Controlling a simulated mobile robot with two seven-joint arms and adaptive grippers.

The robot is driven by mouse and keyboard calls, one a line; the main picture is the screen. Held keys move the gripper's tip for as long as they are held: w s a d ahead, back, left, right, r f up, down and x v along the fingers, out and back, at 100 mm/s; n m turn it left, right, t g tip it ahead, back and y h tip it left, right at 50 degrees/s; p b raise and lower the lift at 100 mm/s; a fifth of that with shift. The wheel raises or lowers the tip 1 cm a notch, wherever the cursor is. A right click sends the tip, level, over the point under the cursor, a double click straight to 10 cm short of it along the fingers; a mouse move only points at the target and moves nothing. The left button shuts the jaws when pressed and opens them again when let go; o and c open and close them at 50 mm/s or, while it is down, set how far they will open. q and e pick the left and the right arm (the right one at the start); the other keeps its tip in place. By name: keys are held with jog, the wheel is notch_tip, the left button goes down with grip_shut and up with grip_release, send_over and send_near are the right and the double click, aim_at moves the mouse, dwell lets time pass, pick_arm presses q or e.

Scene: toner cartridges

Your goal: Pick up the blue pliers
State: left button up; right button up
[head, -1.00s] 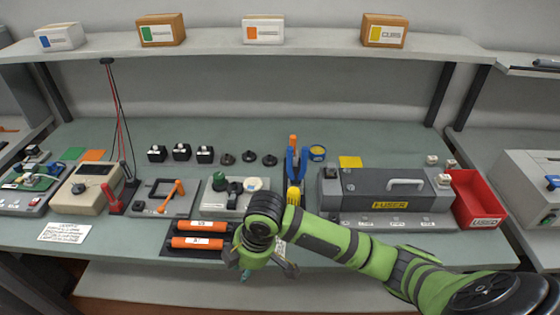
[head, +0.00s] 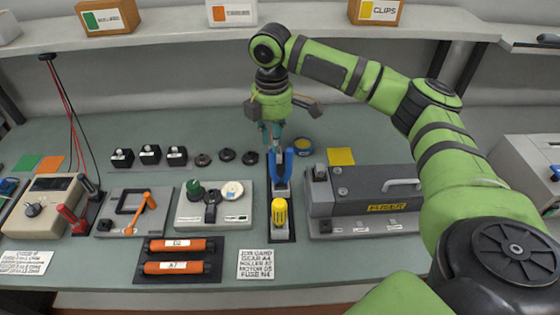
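The blue pliers (head: 289,163) stand upright, handles up, in a grey holder on a dark strip near the middle of the bench in the head view. An orange-handled tool beside them in the earlier view is now mostly hidden behind my gripper. My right gripper (head: 276,128) hangs from above, just behind and slightly left of the pliers in the picture. Its dark finger parts are spread wide apart and it looks open and empty. It appears apart from the pliers, though the depth gap is hard to judge. My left gripper is not in view.
A yellow-handled screwdriver (head: 279,212) stands in front of the pliers. A grey fuser unit (head: 360,192) is close on the right, a part tray (head: 215,215) on the left. The shelf (head: 180,45) runs above the back.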

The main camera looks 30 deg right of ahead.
aim_at(273, 157)
jog(key=shift+w+d+f+p, duration=0.25)
jog(key=shift+w+f, duration=0.25)
jog(key=shift+f, duration=0.25)
jog(key=f, duration=0.1)
jog(key=f+p, duration=0.1)
jog(key=f, duration=0.1)
jog(key=f+p, duration=0.1)
jog(key=f, duration=0.1)
jog(key=shift+s+a, duration=0.25)
jog(key=shift+s, duration=0.15)
jog(key=shift+w+f, duration=0.2)
jog(key=shift+f, duration=0.25)
jog(key=shift+r, duration=0.1)
grip_shut()
